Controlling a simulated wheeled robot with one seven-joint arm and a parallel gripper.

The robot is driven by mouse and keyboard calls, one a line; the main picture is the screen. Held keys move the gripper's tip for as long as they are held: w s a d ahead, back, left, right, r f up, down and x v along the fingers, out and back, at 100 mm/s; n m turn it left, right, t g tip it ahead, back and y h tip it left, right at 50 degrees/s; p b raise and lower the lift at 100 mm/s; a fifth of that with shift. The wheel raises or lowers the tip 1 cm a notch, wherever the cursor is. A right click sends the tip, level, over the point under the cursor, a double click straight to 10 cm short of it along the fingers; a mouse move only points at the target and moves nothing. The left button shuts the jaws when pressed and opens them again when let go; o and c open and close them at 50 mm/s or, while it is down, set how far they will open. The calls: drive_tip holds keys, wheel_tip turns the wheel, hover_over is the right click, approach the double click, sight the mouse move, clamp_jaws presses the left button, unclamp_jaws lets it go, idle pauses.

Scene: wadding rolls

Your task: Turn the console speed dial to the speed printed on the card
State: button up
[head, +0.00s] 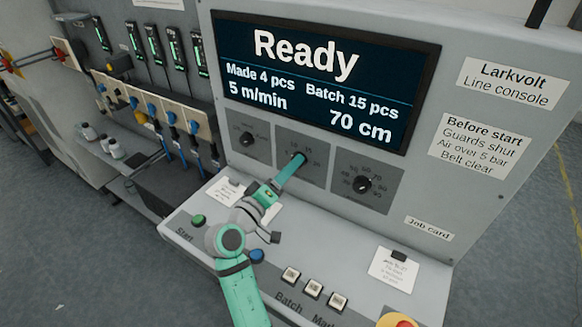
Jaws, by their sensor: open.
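The console screen (324,78) reads "Ready", "Made 4 pcs", "Batch 15 pcs", "5 m/min" and "70 cm". Three dial panels sit below it. The middle panel (318,182) carries numbers, of which 10 and 15 seem readable; its knob is hidden behind my fingers. My gripper (298,161) is open, its teal fingers at the middle panel's knob position; I cannot tell whether they touch or straddle the knob. A white card (394,270) lies on the sloped desk below the "Job card" label (429,228); its print is too small to read.
The left dial (247,139) and right dial (362,184) flank my fingers closely. A second card (226,193), a green start button (198,220), a blue button (257,256), white buttons (313,287) and a red-yellow button (400,321) sit on the desk.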

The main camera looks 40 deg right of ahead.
drive_tip(key=v, duration=0.9)
drive_tip(key=shift+s+a, duration=0.15)
drive_tip(key=shift+a, duration=0.2)
